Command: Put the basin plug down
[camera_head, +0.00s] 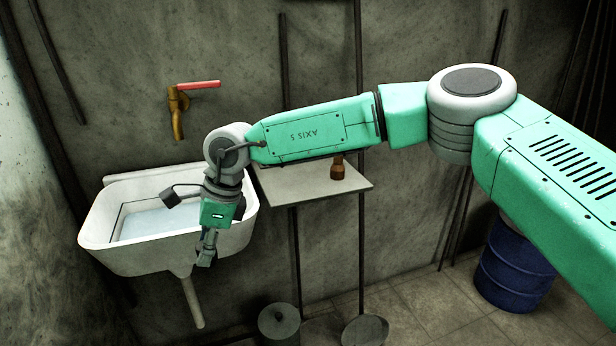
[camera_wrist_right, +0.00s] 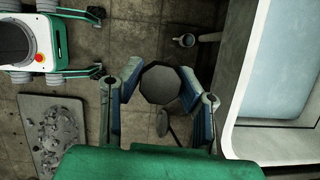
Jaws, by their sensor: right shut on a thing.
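The basin plug (camera_wrist_right: 160,82) shows in the right wrist view as a dark grey, many-sided disc between the two fingers of my right gripper (camera_wrist_right: 164,72). The fingers touch it from both sides. In the head view, my right gripper (camera_head: 207,252) points down in front of the white basin (camera_head: 95,222), near its right end, outside the front rim. The plug is too small or hidden to make out there. The basin holds a pale blue surface that looks like water. Its wall (camera_wrist_right: 244,80) also shows at the right of the wrist view. My left gripper is not in view.
A shelf (camera_head: 310,190) right of the basin bears a small brown object (camera_head: 338,168); its remaining top looks bare. A brass tap (camera_head: 177,112) with a red handle is above the basin. A blue barrel (camera_head: 512,275) and a dark pot (camera_head: 279,325) stand on the floor.

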